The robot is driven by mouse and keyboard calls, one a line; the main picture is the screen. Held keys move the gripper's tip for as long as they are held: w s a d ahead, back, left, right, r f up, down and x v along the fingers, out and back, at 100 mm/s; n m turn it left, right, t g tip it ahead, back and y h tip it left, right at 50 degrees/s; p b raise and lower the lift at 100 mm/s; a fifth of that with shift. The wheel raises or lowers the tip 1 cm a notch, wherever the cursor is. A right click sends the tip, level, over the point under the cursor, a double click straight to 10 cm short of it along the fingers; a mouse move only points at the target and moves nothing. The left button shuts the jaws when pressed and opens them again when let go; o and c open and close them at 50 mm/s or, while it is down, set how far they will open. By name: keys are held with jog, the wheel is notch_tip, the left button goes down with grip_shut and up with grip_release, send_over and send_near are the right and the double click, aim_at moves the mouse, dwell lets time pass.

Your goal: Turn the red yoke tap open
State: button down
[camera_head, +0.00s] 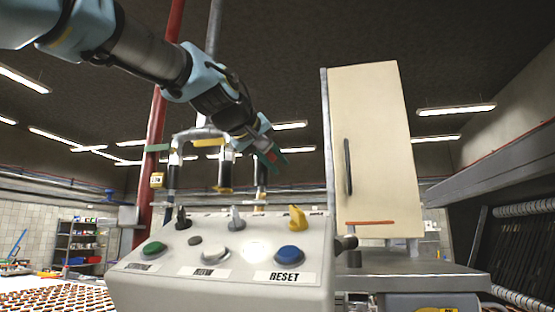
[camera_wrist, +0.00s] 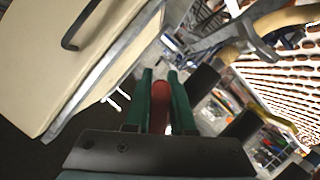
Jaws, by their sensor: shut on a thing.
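My gripper (camera_head: 272,158) is raised above and behind the control box in the head view, at the end of my blue and black arm. Its green fingers are closed on a red handle, taken to be the red yoke tap (camera_wrist: 160,104), in the wrist view (camera_wrist: 160,78). The red part lies lengthwise between the two fingers. In the head view only a small bit of red (camera_head: 270,156) shows at the fingers. The tap's body is mostly hidden, and I cannot tell how far it is turned.
A control box (camera_head: 225,255) with knobs and buttons stands in front. A cream door (camera_head: 370,150) with a dark handle is right of my gripper and close by in the wrist view (camera_wrist: 85,50). A red pipe (camera_head: 157,130) and grey pipes with yellow parts stand left.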

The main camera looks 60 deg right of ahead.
dwell(0.3)
jog(key=c, duration=0.8)
grip_release()
jog(key=shift+f, duration=0.1)
jog(key=shift+o, duration=0.2)
jog(key=shift+w, duration=0.1)
